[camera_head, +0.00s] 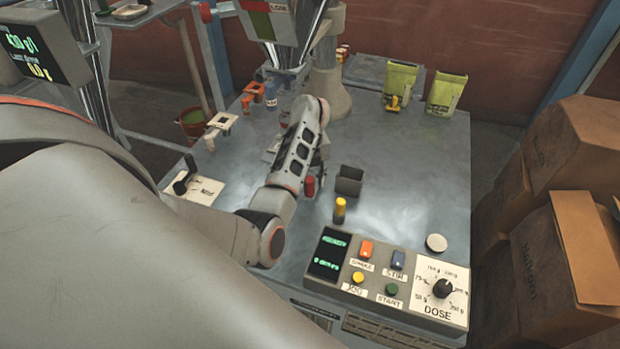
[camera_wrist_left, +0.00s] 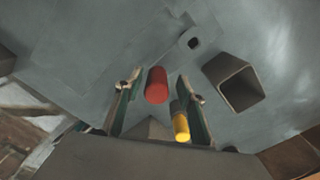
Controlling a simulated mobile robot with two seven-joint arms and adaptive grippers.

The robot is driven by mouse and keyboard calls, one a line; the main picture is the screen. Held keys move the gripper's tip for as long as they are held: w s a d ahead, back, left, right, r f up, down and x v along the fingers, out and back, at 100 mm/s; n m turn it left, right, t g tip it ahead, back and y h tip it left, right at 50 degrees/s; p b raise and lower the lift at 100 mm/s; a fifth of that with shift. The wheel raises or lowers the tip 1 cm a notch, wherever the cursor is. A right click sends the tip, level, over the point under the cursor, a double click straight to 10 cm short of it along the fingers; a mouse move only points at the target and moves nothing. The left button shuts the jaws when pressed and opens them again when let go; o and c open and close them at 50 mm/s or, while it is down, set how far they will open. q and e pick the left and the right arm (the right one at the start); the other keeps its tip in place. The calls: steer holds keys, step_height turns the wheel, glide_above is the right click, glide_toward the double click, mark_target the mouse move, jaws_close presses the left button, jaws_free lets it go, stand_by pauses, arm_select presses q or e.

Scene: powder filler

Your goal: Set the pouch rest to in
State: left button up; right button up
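A red knob (camera_head: 310,186) stands over the grey table beside my left wrist; it also shows in the left wrist view (camera_wrist_left: 156,86). No label marks it as the pouch rest's handle, and I cannot tell how the rest is set. My left gripper (camera_wrist_left: 153,82) points down at the table, its fingers apart on either side of the red knob with gaps visible. In the head view my own arm mostly hides this gripper. A yellow-topped post (camera_head: 339,207) stands close by; in the wrist view it (camera_wrist_left: 181,124) shows near one finger. My right gripper is not in view.
A dark open box (camera_head: 349,181) stands right of my left wrist. The control panel (camera_head: 388,277) with buttons and a dose dial lies at the table's front edge. Two green pouches (camera_head: 445,93) stand at the back. Cardboard boxes (camera_head: 570,240) are stacked right of the table.

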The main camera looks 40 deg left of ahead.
arm_select(q)
steer(key=shift+s, duration=0.1)
steer(key=shift+r, duration=3.8)
